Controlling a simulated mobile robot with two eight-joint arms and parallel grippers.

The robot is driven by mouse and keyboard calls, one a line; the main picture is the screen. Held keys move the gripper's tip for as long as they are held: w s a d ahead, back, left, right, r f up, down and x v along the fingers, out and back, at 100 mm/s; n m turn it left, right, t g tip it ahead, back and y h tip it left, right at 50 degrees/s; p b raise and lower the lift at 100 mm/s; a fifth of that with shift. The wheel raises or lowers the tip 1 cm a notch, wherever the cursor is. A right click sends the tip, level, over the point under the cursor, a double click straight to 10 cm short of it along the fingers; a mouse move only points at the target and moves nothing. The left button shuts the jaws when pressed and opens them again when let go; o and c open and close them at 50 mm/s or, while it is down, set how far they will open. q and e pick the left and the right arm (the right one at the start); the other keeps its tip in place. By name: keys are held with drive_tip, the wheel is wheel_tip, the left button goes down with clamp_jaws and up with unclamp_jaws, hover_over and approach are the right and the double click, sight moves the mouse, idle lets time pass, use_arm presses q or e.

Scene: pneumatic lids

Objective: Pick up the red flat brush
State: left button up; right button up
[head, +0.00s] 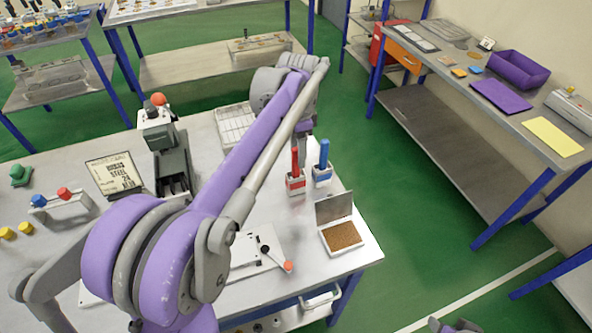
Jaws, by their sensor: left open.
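The red flat brush (295,161) stands upright in a small white and red holder (296,185) on the near workbench. My left gripper (302,150) points down, just above and beside the red brush handle, and is open. The fingertips are small and overlap the handle in this view, so I cannot tell whether they touch it. A blue brush (324,153) stands upright in a white and blue holder (322,176) just to the right. Part of my right arm's end (452,325) shows at the bottom edge, mostly cut off.
An open box with brown filling (342,236) stands near the workbench's right edge, its lid raised. A lever with an orange knob (288,266) lies nearer. A grey press-like device (170,150) stands left. My left arm covers the middle of the bench. Green floor lies clear to the right.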

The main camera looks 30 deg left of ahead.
use_arm(q)
hover_over(296, 177)
drive_tip(key=f, duration=0.4)
drive_tip(key=shift+w+a+f, duration=0.25)
drive_tip(key=shift+w, duration=0.15)
clamp_jaws()
